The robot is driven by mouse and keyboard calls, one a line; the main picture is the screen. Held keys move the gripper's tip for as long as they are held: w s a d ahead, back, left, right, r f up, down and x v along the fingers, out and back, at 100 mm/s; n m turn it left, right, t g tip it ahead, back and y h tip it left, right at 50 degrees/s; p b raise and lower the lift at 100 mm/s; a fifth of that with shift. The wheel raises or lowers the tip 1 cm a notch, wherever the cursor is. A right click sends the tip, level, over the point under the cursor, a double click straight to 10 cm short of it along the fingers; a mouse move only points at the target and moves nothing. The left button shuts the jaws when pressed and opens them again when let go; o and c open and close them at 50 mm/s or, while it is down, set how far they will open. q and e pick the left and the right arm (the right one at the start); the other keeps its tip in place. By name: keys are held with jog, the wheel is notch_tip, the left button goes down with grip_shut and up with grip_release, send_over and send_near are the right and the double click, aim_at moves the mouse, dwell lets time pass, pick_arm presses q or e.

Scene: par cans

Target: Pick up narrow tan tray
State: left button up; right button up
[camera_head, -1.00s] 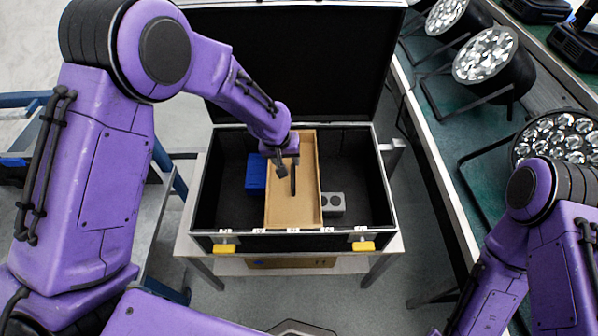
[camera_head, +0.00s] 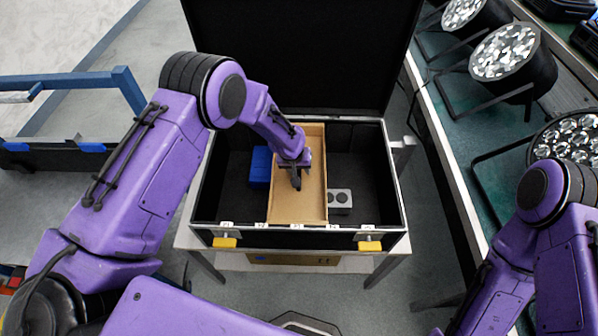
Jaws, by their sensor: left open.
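The narrow tan tray (camera_head: 290,212) lies lengthwise, front to back, inside the open black case (camera_head: 368,185), across its middle. My left gripper (camera_head: 298,186) points down over the middle of the tray. Its dark fingers are small in the view, and I cannot tell whether they touch the tray. My left arm hides part of the tray's left and far side. My right arm stands at the lower right, and its gripper is out of view.
A blue block (camera_head: 261,165) lies left of the tray and a grey two-hole block (camera_head: 340,198) right of it, in the case. The raised lid (camera_head: 300,60) stands behind. Stage lamps (camera_head: 504,52) rest on the green bench (camera_head: 470,125) at right.

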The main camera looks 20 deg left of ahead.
pick_arm(q)
jog(key=shift+w+f, duration=0.2)
jog(key=shift+f, duration=0.4)
jog(key=shift+s+r, duration=0.1)
grip_shut()
jog(key=shift+r, duration=0.1)
